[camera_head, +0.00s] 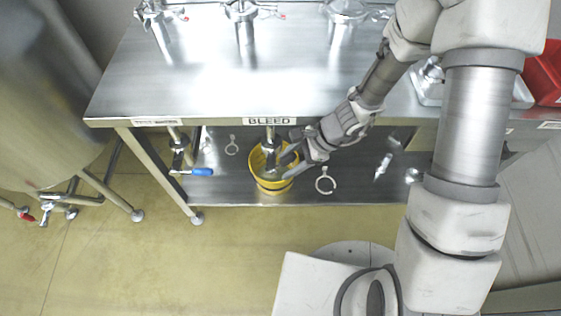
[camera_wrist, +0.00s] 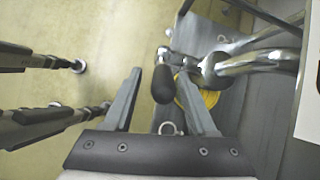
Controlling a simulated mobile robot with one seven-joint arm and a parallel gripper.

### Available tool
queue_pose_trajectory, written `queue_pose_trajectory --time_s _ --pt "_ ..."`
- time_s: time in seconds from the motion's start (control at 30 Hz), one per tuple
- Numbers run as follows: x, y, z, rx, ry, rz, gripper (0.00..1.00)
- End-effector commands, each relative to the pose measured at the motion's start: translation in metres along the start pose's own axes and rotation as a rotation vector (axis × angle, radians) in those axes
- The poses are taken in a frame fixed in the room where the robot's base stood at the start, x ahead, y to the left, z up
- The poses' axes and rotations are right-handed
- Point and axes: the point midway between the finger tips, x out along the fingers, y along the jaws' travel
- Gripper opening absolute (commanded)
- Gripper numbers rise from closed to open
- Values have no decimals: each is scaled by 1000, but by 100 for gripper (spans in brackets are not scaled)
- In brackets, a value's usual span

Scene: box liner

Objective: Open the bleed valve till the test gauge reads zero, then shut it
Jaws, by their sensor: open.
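The bleed valve (camera_head: 269,148) is a steel fitting hanging under the table edge below the BLEED label (camera_head: 269,121), above a yellow bucket (camera_head: 257,170). My gripper (camera_head: 289,163) is at its right side. In the wrist view, my gripper (camera_wrist: 160,74) is open, with a black-gripped lever (camera_wrist: 163,84) between its two fingers. The lever joins the steel pipework on the right, and I see a gap to the left finger. I cannot tell whether the right finger touches the lever. No test gauge dial is readable in either view.
A second valve with a blue handle (camera_head: 200,171) hangs to the left. The steel table (camera_head: 215,85) carries several clamped fittings on top. A lower shelf (camera_head: 345,190) holds loose clamp rings. A large tank (camera_head: 45,90) stands at left. The floor in front is clear.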

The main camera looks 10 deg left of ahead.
Motion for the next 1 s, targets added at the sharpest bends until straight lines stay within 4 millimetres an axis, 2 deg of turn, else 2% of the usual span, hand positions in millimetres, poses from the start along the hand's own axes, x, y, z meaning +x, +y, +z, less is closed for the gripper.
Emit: queue_pose_trajectory --time_s 0.2,0.4,0.6,0.87,1.0 --pt "-29 8 -42 7 0 -2 57" --pt "-49 14 -72 4 0 -1 57" --pt "-57 17 -84 2 0 0 57" --pt "-58 18 -86 2 -1 0 57" --pt "-60 17 -85 6 -1 -2 35"
